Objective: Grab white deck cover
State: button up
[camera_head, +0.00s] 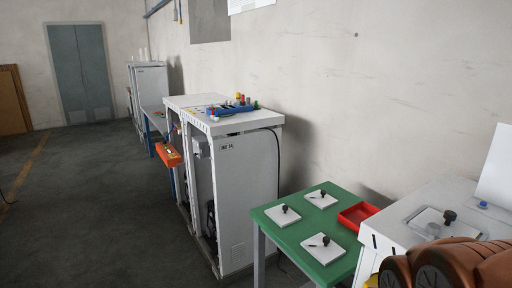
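Three white square covers with black knobs lie flat and apart on a green table. One is at the left (276,221), one at the back (327,203) and one at the front (313,258). Another light plate with a dark knob (425,214) sits on top of the white cabinet (397,212) at the right. I cannot tell which of these is the deck cover. Brown rounded parts, probably my arm, fill the bottom right corner and hide part of that cabinet. My gripper's fingers do not show.
A red tray (358,218) sits on the green table (291,240) at its right side. White dispenser cabinets (247,190) stand to the left, with an orange box (168,155) sticking out. Open dark floor (95,210) spreads at the left; a wall runs behind.

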aim_at(450, 227)
jog(key=z, duration=1)
jog(key=i, duration=0.1)
jog(key=u, duration=1.05)
jog(key=k, duration=0.45)
jog(key=u, duration=0.45)
